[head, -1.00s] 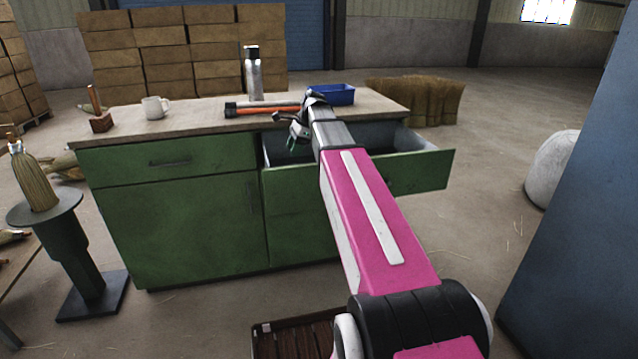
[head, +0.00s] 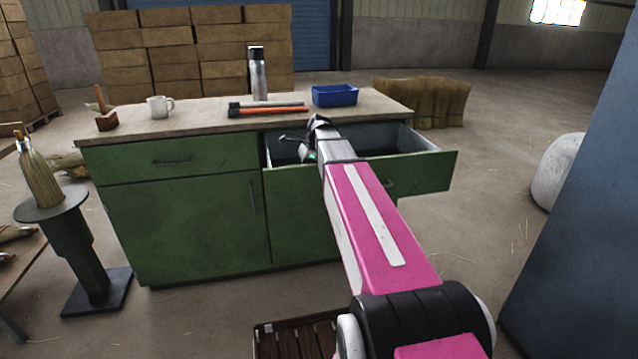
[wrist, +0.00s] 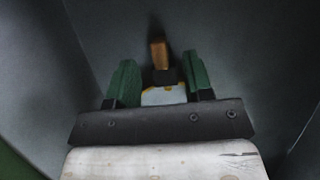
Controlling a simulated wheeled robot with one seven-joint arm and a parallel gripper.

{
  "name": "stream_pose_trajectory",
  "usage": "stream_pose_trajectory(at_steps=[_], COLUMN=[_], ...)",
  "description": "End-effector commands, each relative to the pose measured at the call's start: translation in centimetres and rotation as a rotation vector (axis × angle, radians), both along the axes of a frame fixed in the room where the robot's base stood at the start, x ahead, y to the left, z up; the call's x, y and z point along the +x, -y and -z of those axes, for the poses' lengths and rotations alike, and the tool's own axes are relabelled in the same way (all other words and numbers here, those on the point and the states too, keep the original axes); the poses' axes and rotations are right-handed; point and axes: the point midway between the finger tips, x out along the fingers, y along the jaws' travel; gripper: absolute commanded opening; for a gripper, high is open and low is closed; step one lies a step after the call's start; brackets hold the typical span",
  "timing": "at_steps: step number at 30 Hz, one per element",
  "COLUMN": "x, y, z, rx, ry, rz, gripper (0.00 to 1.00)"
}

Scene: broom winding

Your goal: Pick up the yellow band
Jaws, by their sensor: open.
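In the wrist view, my gripper (wrist: 163,82) has its two green fingers apart, pointing down into the grey drawer (wrist: 230,50). Between and beyond the fingers are a short brown, wood-like piece (wrist: 159,54), a dark part and a pale piece (wrist: 163,96). Small yellow patches (wrist: 179,87) show at the pale piece's edge; I cannot tell whether they are the yellow band. In the head view, my gripper (head: 308,155) is at the left part of the open drawer (head: 425,162), partly hidden by my arm and the drawer front. No yellow band is clear there.
The green workbench (head: 180,215) carries a white mug (head: 160,106), a silver bottle (head: 258,78), an orange-handled tool (head: 270,111) and a blue bin (head: 335,96). The drawer walls stand close around my gripper. A pedestal with a broom head (head: 40,175) stands at left.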

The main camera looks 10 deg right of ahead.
Motion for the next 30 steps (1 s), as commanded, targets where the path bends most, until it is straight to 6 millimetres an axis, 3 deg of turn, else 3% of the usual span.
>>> stream_pose_trajectory(at_steps=[6,14,15,19,30], x=[0.0,0.0,0.0,0.0,0.0], y=[-1.3,-1.5,-1.5,-1.5,-1.5], z=[2.8,3.3,3.3,3.2,3.0], rx=[0.0,0.0,0.0,0.0,0.0], ry=[-0.002,-0.001,-0.001,-0.001,0.0], rz=[-0.001,0.0,0.0,0.0,0.0], gripper=[0.47,0.47,0.44,0.01,0.0])
